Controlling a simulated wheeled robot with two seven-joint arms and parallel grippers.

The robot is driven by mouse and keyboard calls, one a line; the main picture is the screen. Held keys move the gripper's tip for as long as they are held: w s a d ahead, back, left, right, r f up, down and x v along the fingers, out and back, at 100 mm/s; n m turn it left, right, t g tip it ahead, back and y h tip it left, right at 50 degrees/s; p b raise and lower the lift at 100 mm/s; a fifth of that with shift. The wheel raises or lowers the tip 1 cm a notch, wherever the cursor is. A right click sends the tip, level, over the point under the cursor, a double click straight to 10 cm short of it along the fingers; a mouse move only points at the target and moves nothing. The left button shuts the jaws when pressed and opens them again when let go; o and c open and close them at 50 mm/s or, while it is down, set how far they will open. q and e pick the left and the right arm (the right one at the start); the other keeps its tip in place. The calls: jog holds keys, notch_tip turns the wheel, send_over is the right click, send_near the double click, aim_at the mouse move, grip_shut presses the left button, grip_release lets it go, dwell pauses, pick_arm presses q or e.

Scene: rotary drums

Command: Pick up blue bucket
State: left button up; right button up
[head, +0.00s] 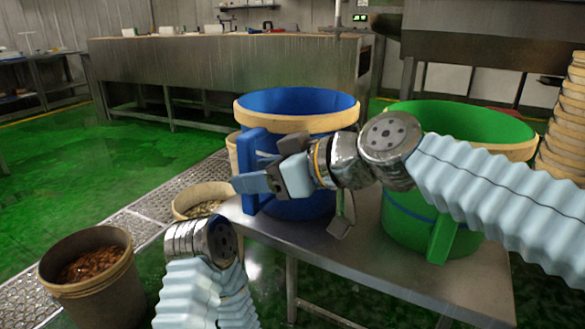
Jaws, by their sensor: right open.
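The blue bucket (292,103) has a tan rim band and stands upright on a metal table (372,258). Its blue side handle (250,150) sticks out on the left. My right gripper (254,172) is open in front of the bucket, with its fingers pointing left at the handle. The fingers overlap the handle in the picture; I cannot tell if they touch it. My right arm and gripper hide part of the bucket's front. My left arm shows at the bottom, but its gripper is not visible.
A green bucket (468,122) stands on the same table, partly behind my right arm. Two tan buckets with brown contents, one at lower left (97,290) and one beside the table (190,190), stand low down. Stacked tan buckets (568,125) are at right. Green floor is open at left.

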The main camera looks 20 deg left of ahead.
jog(key=x, duration=0.4)
jog(key=shift+w+a+p, duration=0.2)
jog(key=shift+a+p, duration=0.1)
grip_shut()
dwell(1.0)
jog(key=shift+r, duration=0.15)
